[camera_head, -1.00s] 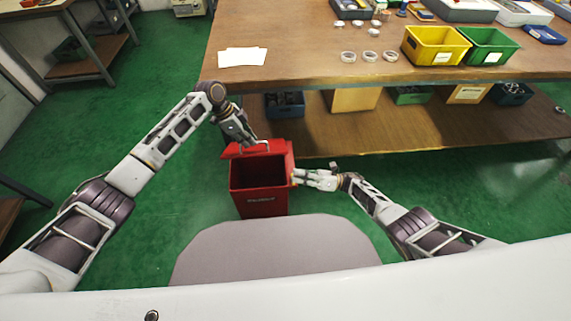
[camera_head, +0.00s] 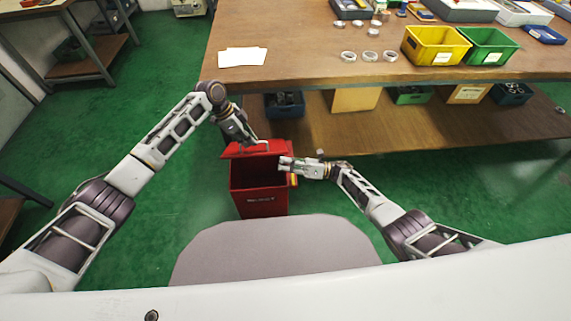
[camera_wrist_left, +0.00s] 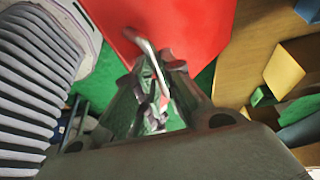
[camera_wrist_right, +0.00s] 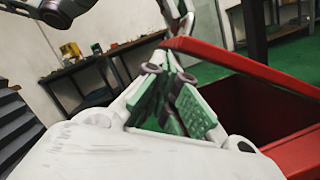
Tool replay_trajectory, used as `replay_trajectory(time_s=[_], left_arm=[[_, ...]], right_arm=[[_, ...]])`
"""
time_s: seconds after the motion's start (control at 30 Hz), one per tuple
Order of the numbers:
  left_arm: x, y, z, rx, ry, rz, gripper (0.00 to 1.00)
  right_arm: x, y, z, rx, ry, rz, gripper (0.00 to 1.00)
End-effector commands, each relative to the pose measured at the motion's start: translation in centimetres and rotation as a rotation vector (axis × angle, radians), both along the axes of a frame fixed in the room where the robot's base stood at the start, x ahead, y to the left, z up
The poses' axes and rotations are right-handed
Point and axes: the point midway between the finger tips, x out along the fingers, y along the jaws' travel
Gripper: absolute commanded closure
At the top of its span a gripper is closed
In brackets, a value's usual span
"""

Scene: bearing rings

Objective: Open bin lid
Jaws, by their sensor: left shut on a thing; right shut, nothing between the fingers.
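The red bin (camera_head: 260,204) stands on the floor in front of the table, its dark inside showing. Its red lid (camera_head: 236,152) is raised at the far side. My left gripper (camera_head: 254,142) is shut on the lid's handle; in the left wrist view the metal handle (camera_wrist_left: 147,50) runs between its fingers, with the red lid (camera_wrist_left: 195,28) beyond. My right gripper (camera_head: 284,163) is shut and empty, at the right part of the bin's opening in the head view. In the right wrist view the lid (camera_wrist_right: 255,70) stands tilted above the bin (camera_wrist_right: 295,152).
The wooden table (camera_head: 290,70) behind carries several rings, white papers (camera_head: 242,57), a yellow bin (camera_head: 435,46) and a green bin (camera_head: 487,46). Its lower shelf (camera_head: 400,130) holds several boxes. Green floor is free left of the red bin.

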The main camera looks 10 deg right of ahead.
Motion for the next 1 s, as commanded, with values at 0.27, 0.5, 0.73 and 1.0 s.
replay_trajectory(time_s=[0.27,0.5,0.73,1.0], left_arm=[[0.2,0.4,-0.6,0.008,-0.004,0.009,1.0],[0.1,0.4,-0.7,0.008,-0.003,0.008,1.0],[0.0,0.4,-0.8,0.009,0.001,0.007,1.0],[-0.1,0.2,-0.6,0.007,0.002,0.004,0.68]], right_arm=[[0.1,0.0,0.1,0.0,-0.001,0.0,1.0],[0.7,0.0,1.2,0.001,-0.002,0.001,1.0],[0.9,0.1,1.6,0.004,-0.005,-0.001,1.0],[1.0,0.0,1.6,0.005,-0.006,-0.002,1.0]])
